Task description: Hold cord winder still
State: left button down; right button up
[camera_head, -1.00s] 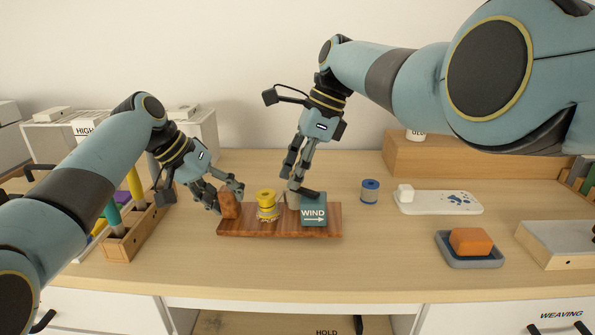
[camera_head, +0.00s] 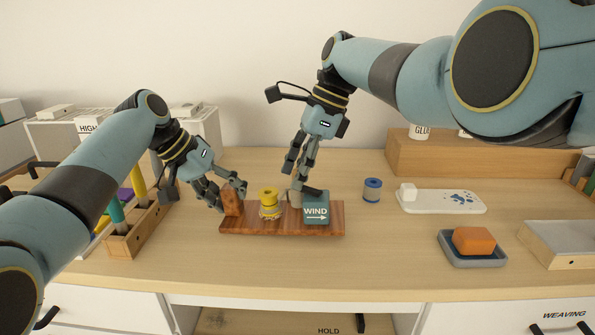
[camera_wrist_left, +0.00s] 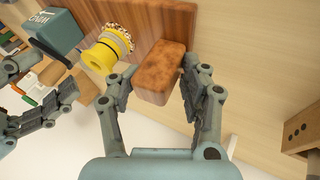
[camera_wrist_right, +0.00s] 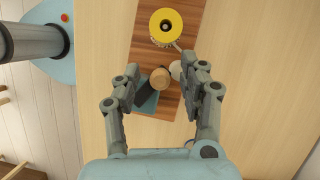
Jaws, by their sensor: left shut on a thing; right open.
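The cord winder is a dark red-brown wooden board (camera_head: 250,229) on the desk, with a brown end block (camera_head: 232,203), a yellow spool (camera_head: 269,197) and a teal block marked WIND (camera_head: 316,209). My left gripper (camera_head: 231,197) is shut on the brown block, whose top shows between the fingers in the left wrist view (camera_wrist_left: 162,72). My right gripper (camera_head: 304,190) is open, above the board beside the WIND block. In the right wrist view, a round wooden knob (camera_wrist_right: 160,78) lies between its spread fingers, with a pale post beside it. Whether the fingers touch the knob is unclear.
A blue spool (camera_head: 372,190) stands right of the board. Beyond it are a white tray (camera_head: 450,203) and an orange block (camera_head: 473,240) in a grey dish. A wooden rack (camera_head: 125,240) with coloured rods stands left. The desk front is clear.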

jog(key=v, duration=1.1)
jog(key=shift+r, duration=0.35)
jog(key=shift+d, duration=0.15)
